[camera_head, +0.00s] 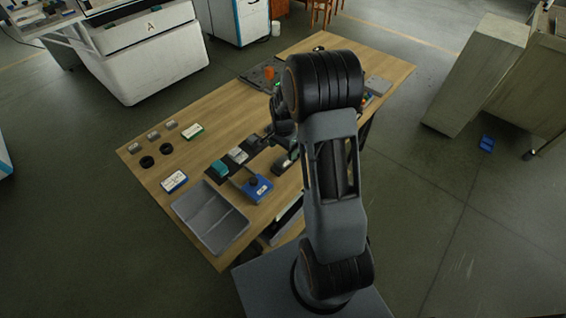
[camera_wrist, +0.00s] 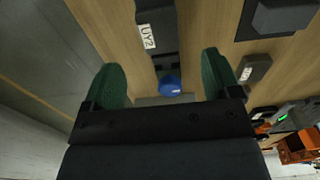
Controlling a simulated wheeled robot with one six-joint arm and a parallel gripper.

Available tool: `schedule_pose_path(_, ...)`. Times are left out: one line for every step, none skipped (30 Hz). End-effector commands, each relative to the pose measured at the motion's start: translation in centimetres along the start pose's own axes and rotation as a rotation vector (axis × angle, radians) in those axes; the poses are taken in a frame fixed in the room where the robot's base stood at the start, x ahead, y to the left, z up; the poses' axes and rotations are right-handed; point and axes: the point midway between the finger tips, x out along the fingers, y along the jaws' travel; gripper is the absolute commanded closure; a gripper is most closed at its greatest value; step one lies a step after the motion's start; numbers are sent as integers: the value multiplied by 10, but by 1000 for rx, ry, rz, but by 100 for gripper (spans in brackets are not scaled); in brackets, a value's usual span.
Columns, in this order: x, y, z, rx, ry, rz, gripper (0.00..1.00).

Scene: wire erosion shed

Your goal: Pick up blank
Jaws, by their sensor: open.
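Several small grey blocks (camera_head: 153,135) that may be blanks lie in a row at the left end of the wooden table (camera_head: 300,60). I cannot tell for certain which piece is the blank. My gripper (camera_wrist: 162,65) has two dark green fingers, spread apart with nothing held between them. It is over the table; in the head view my arm hides much of it. Between and beyond the fingers in the wrist view are a dark piece with a white label reading "UY2" (camera_wrist: 148,37) and a round blue part (camera_wrist: 169,84).
A grey two-part tray (camera_head: 210,221) and a blue device (camera_head: 257,189) stand at the near edge. Two black rings (camera_head: 146,162), a blue-and-white box (camera_head: 174,181) and a green-and-white box (camera_head: 193,131) lie nearby. An orange cup (camera_head: 269,73) stands farther back. Bare wood shows between them.

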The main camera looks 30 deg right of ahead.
Motion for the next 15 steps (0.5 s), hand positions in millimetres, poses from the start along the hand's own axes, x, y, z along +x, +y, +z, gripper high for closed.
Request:
schedule_pose_path(6,0,0,0,-1,2,17)
schedule_pose_path(9,0,0,0,-1,2,17)
schedule_pose_path(12,0,0,0,-1,1,17)
schedule_pose_path(14,0,0,0,-1,1,17)
schedule_pose_path(15,0,0,-1,0,0,17)
schedule_pose_path(16,0,0,-1,0,0,17)
schedule_pose_path(17,0,0,-1,0,0,17)
schedule_pose_path(18,0,0,-1,-1,1,17)
schedule_pose_path(21,1,0,-1,-1,2,17)
schedule_pose_path(24,1,0,-1,-2,2,17)
schedule_pose_path(28,1,0,-1,-2,3,17)
schedule_pose_path(33,2,1,-1,-3,4,17)
schedule_pose_path(38,1,0,-1,-3,3,17)
schedule_pose_path(42,2,0,-1,-3,4,17)
schedule_pose_path(47,2,0,-1,-3,3,17)
